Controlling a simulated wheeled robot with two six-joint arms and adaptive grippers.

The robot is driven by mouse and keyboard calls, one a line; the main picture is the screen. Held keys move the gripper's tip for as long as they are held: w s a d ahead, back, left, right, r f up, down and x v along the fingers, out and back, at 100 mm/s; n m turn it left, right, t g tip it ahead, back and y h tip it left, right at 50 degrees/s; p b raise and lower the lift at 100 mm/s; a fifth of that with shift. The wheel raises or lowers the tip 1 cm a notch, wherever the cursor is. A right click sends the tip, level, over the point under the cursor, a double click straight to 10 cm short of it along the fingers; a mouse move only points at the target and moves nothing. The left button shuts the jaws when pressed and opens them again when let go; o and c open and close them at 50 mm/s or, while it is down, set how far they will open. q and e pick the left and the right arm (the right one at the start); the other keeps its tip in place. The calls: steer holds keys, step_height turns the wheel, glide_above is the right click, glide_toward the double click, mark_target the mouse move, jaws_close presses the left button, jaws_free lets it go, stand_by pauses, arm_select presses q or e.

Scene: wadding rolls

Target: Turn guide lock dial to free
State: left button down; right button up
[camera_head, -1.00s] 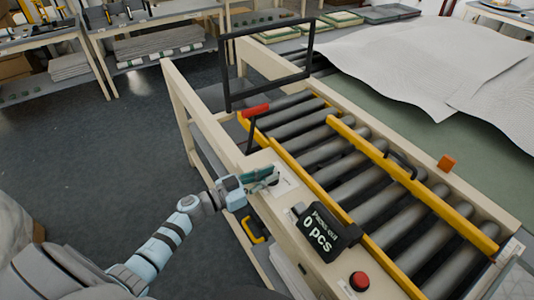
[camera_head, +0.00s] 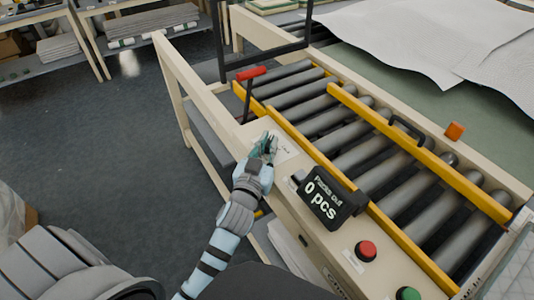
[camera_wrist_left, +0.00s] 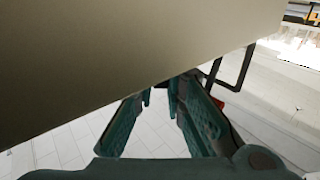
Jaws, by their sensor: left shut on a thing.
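My left gripper (camera_head: 267,146) is at the white printed label (camera_head: 285,149) on the machine's beige side rail. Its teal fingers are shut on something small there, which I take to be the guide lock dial. The fingers hide the dial, so I cannot read its setting. In the left wrist view the fingers (camera_wrist_left: 160,98) reach behind a large beige surface, and their tips are partly hidden. The yellow guide bar (camera_head: 405,150) with a black handle lies across the rollers. My right gripper is not in view.
A black counter display (camera_head: 325,198) reading "0 pcs" stands close to the gripper on the right. A red button (camera_head: 366,251) and a green button (camera_head: 408,293) sit nearer. A red-handled lever (camera_head: 250,74) rises beyond the gripper. Open floor (camera_head: 120,150) lies at left.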

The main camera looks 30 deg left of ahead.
mark_target(269, 145)
arm_select(q)
steer(key=shift+f, duration=0.25)
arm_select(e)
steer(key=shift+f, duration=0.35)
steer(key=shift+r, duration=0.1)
arm_select(q)
steer(key=c, duration=1.7)
jaws_free()
steer(key=shift+d, duration=0.1)
steer(key=shift+o, duration=0.2)
steer(key=shift+r, duration=0.15)
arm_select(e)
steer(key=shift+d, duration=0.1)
arm_select(q)
steer(key=shift+r+y, duration=0.3)
steer(key=shift+r, duration=0.1)
step_height(269, 145, up, 9)
steer(key=shift+r, duration=0.1)
